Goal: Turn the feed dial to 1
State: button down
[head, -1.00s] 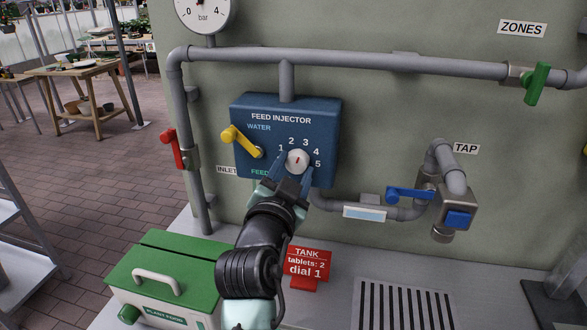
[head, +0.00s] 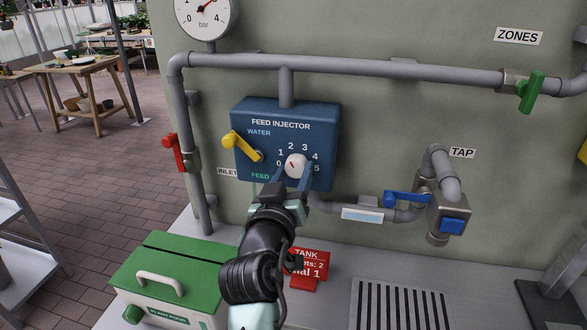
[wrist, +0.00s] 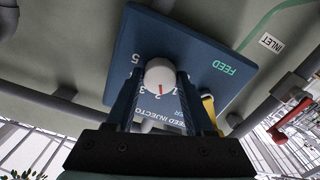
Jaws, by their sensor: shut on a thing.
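The feed dial is a white round knob (head: 296,165) with a red mark, on the blue feed injector box (head: 240,115). Numbers 0 to 5 run around it. In the head view the red mark tilts up-left, roughly between 1 and 2. The dial also shows in the wrist view (wrist: 160,75), where the mark points near the 2. My gripper (head: 292,178) is shut on the dial, with one finger on each side.
A yellow lever (head: 238,144) sits just left of the dial. A red lever (head: 173,152), blue tap lever (head: 405,198) and green zone valve (head: 531,92) are on the pipes. A red card (head: 310,256) reading tank, dial 1 stands below, beside a green-lidded box (head: 175,262).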

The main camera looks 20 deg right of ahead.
jog(key=n+p, duration=0.2)
jog(key=n, duration=0.4)
jog(key=shift+p, duration=0.3)
dwell(0.4)
jog(key=shift+c, duration=1.4)
grip_release()
jog(key=b+v, duration=0.2)
jog(key=v, duration=1.1)
